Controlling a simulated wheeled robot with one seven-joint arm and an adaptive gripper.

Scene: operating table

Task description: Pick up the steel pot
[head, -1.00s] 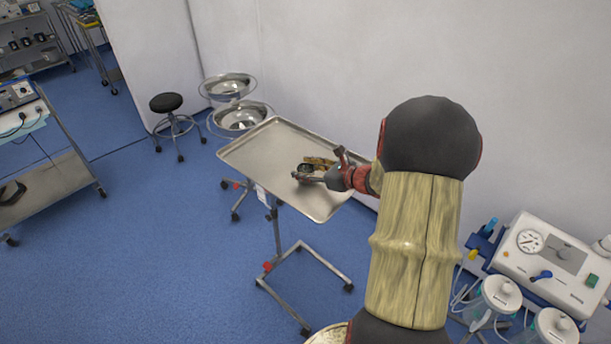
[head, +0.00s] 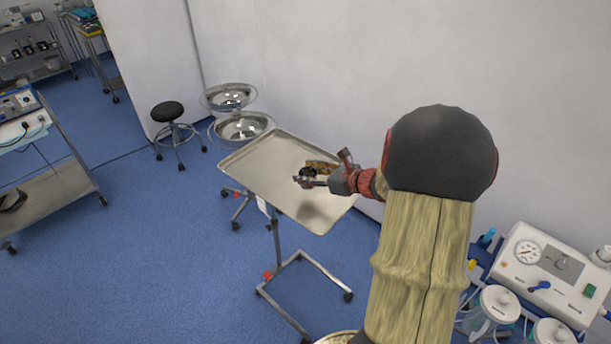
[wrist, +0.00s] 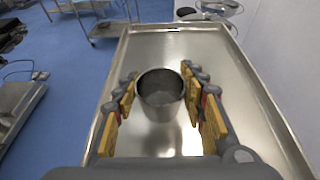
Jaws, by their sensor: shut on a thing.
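The steel pot (wrist: 160,98) is a small, round, open-topped grey cup, upright between the fingers of my gripper (wrist: 160,84) in the wrist view. The yellow finger pads stand on its left and right sides, and the gripper is shut on it. In the head view the pot (head: 306,173) looks small and dark, partly hidden by my gripper (head: 312,174). It appears to be held a little above the steel tray (head: 252,163), with a soft shadow on the tray below.
The tray, on a wheeled stand, is otherwise bare. Two steel basins (head: 240,128) on a stand are behind it, beside a black stool (head: 167,111). A white wall runs along the back. A suction machine (head: 550,262) stands at the right, and a cart (head: 50,195) at the left.

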